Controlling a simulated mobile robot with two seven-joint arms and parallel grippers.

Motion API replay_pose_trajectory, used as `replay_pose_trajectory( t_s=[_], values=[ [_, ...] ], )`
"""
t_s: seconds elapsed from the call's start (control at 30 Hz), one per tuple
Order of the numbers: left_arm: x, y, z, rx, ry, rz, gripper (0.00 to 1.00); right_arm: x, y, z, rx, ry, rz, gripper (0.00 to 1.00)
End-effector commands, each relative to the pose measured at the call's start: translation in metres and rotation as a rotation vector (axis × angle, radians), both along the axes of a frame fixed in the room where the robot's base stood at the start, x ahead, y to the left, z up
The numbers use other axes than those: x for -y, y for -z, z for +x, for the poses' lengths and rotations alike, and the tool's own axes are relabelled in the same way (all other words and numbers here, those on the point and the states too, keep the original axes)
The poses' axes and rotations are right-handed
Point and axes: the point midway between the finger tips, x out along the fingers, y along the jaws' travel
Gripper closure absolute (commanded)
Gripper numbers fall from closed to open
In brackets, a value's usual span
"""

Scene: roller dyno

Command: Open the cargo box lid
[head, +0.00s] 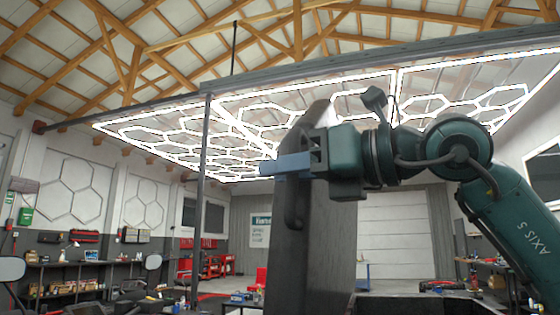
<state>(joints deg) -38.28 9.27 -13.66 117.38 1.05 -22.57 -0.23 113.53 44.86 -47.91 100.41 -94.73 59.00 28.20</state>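The cargo box lid (345,250) appears as a dark grey panel standing raised and nearly upright in the middle of the head view, seen at a steep angle. A dark handle-like bar (291,208) runs along its left side. My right gripper (284,166), teal with blue fingers, reaches in from the right across the lid's upper part. Its fingers point left, just above the bar. The finger gap is not visible, so I cannot tell whether they hold anything. The dark edge at the bottom right (430,306) may be the box; most of it is out of frame. My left gripper is not in view.
A thin dark upright pole (201,190) stands left of the lid, under a long overhead rail (300,72). Workbenches with tools (85,264) line the left wall. A rounded mirror-like part (11,269) shows at lower left. Hexagonal lights hang overhead.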

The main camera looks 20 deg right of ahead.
Motion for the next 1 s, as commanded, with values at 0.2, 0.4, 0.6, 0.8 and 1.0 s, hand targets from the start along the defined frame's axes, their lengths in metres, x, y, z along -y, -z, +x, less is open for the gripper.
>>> replay_pose_trajectory(
  t_s=[0.2, 0.4, 0.6, 0.8, 1.0],
  values=[
    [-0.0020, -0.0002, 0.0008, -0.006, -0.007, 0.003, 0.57, -0.0077, 0.0004, 0.0080, -0.001, 0.000, 0.000, 0.77],
    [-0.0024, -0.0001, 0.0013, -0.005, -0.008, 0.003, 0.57, -0.0075, 0.0008, 0.0082, -0.001, 0.001, 0.000, 0.77],
    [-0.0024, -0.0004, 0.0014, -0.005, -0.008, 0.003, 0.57, -0.0074, 0.0007, 0.0080, -0.001, 0.001, 0.000, 0.91],
    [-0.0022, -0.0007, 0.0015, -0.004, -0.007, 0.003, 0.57, -0.0071, 0.0006, 0.0080, -0.001, 0.001, 0.000, 1.00],
    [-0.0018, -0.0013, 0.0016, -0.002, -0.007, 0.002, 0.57, -0.0069, 0.0005, 0.0080, -0.001, 0.002, 0.001, 1.00]
  ],
)
